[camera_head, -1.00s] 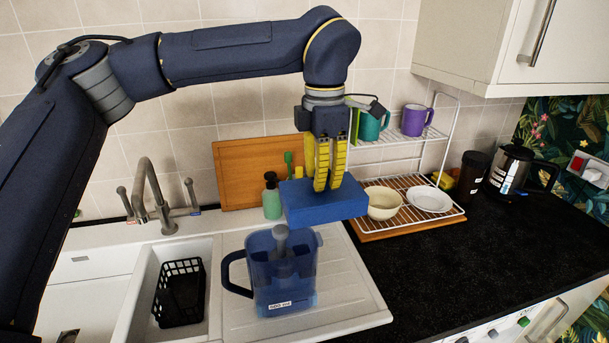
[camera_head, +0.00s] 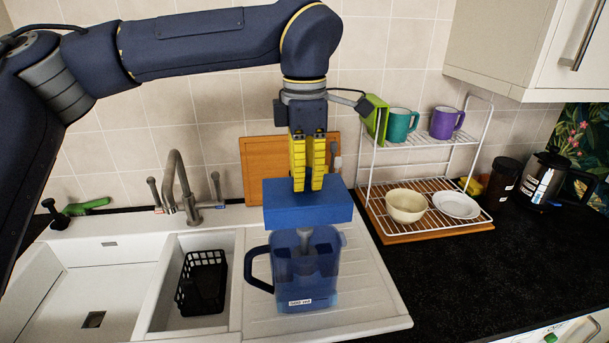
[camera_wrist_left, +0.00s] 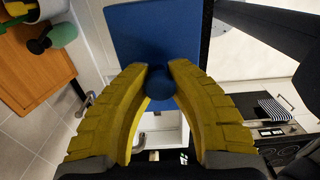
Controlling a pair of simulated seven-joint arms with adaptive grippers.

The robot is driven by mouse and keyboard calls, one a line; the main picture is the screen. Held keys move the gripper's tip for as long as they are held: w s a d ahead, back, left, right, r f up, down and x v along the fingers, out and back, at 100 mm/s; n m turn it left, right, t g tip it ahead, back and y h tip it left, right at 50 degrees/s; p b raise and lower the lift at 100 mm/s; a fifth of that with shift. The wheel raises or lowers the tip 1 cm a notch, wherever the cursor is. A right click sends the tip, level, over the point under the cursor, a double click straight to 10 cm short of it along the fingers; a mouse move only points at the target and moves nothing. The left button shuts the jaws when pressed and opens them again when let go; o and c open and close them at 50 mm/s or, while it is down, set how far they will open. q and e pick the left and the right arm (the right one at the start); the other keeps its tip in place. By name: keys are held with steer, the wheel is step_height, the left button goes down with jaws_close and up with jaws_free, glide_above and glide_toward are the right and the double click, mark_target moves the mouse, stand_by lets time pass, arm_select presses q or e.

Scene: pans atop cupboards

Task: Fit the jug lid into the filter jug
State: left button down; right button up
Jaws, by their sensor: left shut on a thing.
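The jug lid (camera_head: 308,209) is a blue rectangular slab, held roughly level. My left gripper (camera_head: 307,186) points down with its yellow fingers shut on the lid's knob. The left wrist view shows the round blue knob (camera_wrist_left: 160,84) between the fingertips and the flat lid (camera_wrist_left: 155,38) beyond. The filter jug (camera_head: 306,283) is see-through blue, upright on the draining board, with its handle to the left and a grey filter inside. The lid appears just above the jug and hides its back rim; I cannot tell whether they touch. My right gripper is not in view.
The sink (camera_head: 95,290) and a black basket (camera_head: 203,285) lie left of the jug. The tap (camera_head: 185,190) stands behind. A white dish rack (camera_head: 445,207) with a bowl, plate and mugs stands right. A wooden board (camera_head: 262,165) leans on the wall. The black worktop is clear at front right.

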mark_target(305, 189)
arm_select(q)
steer(key=shift+f, duration=0.1)
steer(key=shift+f, duration=2.75)
steer(key=shift+f, duration=1.1)
steer(key=c, duration=1.2)
jaws_free()
steer(key=shift+c, duration=0.2)
steer(key=shift+r, duration=6.05)
